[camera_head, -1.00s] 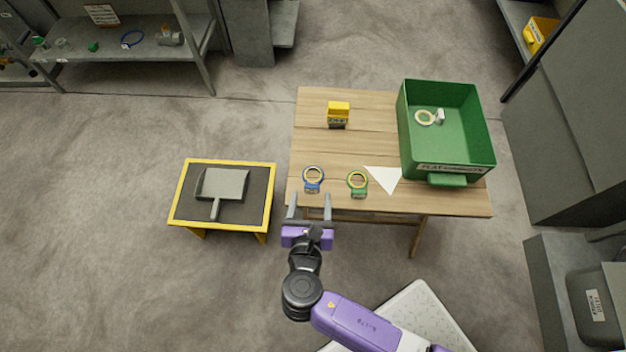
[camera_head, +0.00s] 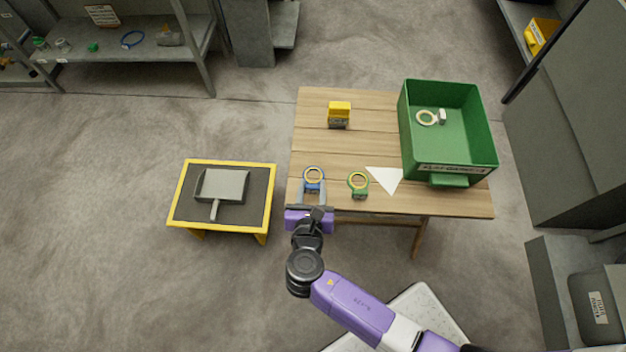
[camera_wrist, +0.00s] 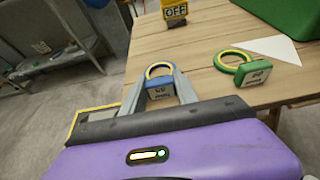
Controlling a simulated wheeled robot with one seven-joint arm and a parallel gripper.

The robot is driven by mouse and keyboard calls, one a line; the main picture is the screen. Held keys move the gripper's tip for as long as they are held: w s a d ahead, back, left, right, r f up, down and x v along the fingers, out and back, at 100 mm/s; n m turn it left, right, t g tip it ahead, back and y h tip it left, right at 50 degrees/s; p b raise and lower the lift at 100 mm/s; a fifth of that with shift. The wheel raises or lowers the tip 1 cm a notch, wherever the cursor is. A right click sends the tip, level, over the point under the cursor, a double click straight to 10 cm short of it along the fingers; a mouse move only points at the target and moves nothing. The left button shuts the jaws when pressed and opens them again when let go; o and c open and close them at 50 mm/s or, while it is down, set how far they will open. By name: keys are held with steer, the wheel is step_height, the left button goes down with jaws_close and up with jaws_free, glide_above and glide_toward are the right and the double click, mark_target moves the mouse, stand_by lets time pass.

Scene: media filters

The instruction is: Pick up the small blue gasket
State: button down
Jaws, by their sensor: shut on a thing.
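The small blue gasket (camera_head: 313,174) is a ring with a yellow face and a blue block with a label at its near end. It is at the near left edge of the wooden table (camera_head: 365,140). My gripper (camera_head: 312,186) reaches it from the near side, and its two fingers are shut on the block. In the wrist view the blue gasket (camera_wrist: 159,72) sits between the fingertips, with its label facing me. The gasket appears to rest on the table; I cannot tell any lift.
A green gasket (camera_head: 358,184) lies just to the right, beside a white triangle (camera_head: 384,179). A green bin (camera_head: 450,168) holding a white ringed part (camera_head: 427,117) stands at the right. A yellow block (camera_head: 339,113) stands farther back. A low yellow-edged stand (camera_head: 180,196) is at the left.

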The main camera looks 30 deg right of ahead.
step_height(320, 180, up, 20)
steer(key=p, duration=0.5)
stand_by(0.4)
steer(key=n+t+y, duration=0.3)
steer(key=n+y, duration=0.4)
glide_above(318, 186)
step_height(318, 186, down, 11)
steer(key=shift+r, duration=0.2)
steer(key=shift+s+a+f+y, duration=0.1)
steer(key=shift+a+y, duration=0.3)
steer(key=shift+a, duration=0.2)
